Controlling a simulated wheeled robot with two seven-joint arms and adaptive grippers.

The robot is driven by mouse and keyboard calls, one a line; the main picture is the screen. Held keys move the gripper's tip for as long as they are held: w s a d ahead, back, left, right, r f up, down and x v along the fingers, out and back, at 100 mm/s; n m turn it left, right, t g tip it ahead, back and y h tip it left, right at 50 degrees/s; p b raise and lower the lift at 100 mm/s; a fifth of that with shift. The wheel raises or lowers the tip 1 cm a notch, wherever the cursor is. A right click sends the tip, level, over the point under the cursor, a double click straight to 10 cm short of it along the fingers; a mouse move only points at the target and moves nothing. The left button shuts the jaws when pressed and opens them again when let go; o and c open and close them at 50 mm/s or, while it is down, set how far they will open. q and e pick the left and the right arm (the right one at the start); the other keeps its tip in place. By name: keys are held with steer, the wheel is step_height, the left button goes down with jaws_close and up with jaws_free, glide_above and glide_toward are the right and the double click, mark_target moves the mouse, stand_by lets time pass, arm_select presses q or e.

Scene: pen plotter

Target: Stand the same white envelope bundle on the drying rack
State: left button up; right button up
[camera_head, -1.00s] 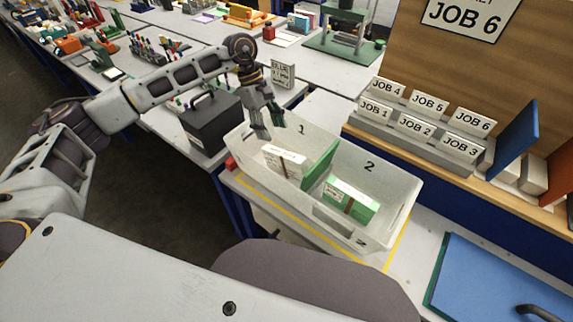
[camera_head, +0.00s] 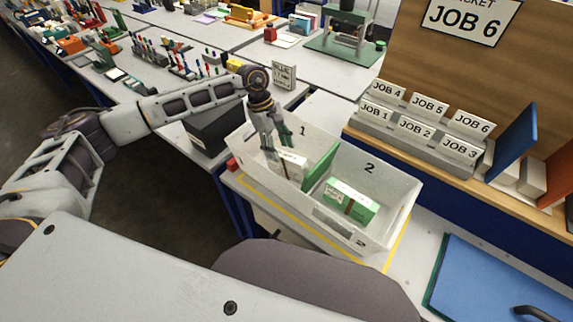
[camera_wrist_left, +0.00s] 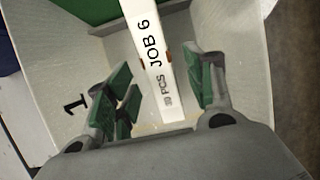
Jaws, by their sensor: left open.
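The white envelope bundle (camera_head: 293,163) sits in compartment 1 of the white bin, partly hidden by my left gripper. In the left wrist view the bundle (camera_wrist_left: 152,50) reads "JOB 6" and "30 PCS" on its narrow top. My left gripper (camera_head: 278,150) is open and reaches down into compartment 1. In the left wrist view its green-padded fingers (camera_wrist_left: 168,78) are spread on either side of the bundle, apart from it. I cannot pick out the drying rack with certainty. My right gripper is not in view.
The white bin (camera_head: 392,185) has a green divider (camera_head: 321,165) and a green-sided bundle (camera_head: 350,202) in compartment 2. A black box (camera_head: 213,128) stands left of the bin. JOB cards (camera_head: 417,125) stand on a holder at right. A blue board (camera_head: 500,280) lies front right.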

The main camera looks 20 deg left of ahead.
mark_target(286, 163)
arm_select(q)
steer(key=shift+d+f, duration=0.2)
steer(key=shift+f, duration=0.2)
steer(key=shift+s+d+f, duration=0.1)
steer(key=shift+f, duration=0.2)
steer(key=shift+s+d+f, duration=0.1)
steer(key=shift+d+f, duration=0.15)
steer(key=shift+f, duration=0.2)
steer(key=p+x, duration=0.1)
steer(key=x, duration=0.2)
steer(key=shift+d+f, duration=0.25)
steer(key=shift+f, duration=0.25)
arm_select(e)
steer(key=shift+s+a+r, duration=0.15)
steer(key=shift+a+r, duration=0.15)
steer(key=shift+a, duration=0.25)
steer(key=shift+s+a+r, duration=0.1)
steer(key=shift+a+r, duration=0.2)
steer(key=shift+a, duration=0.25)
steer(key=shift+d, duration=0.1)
